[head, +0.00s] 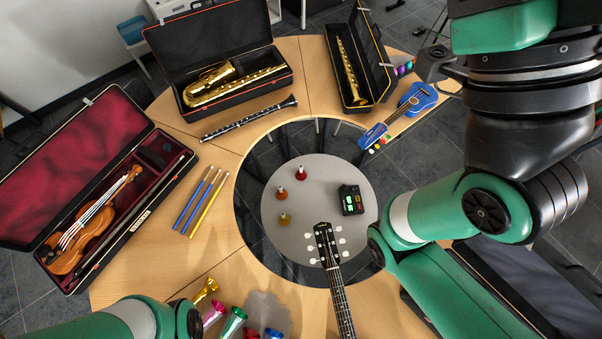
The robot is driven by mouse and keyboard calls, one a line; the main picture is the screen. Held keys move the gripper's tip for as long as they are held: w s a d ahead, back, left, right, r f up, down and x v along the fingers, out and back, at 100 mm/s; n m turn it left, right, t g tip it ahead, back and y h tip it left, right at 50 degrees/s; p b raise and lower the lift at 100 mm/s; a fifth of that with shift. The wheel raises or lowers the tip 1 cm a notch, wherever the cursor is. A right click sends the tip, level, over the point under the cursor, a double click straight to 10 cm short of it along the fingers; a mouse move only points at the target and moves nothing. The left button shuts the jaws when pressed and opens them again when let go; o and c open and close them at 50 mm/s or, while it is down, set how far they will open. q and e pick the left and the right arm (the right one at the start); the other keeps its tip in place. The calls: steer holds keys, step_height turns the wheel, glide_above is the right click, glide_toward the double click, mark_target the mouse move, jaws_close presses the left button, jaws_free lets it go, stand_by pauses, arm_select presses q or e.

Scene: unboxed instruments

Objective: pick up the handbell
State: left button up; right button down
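Several coloured flared, bell-shaped pieces stand on the wooden ring table at the bottom left: a gold one (205,290), a pink one (213,314) and a green one (233,321), with red and blue ones beside them, partly cut off by the frame's bottom edge. I cannot tell which is the handbell meant. My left arm shows at the bottom left and my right arm at the right; neither gripper shows.
The wooden ring table (150,245) holds a violin case (98,205), a saxophone case (225,65), a clarinet (250,119), coloured sticks (203,205), another instrument case (355,65) and a blue ukulele (398,116). A guitar neck (338,292) crosses toward the grey table (330,175), near a black device (351,200).

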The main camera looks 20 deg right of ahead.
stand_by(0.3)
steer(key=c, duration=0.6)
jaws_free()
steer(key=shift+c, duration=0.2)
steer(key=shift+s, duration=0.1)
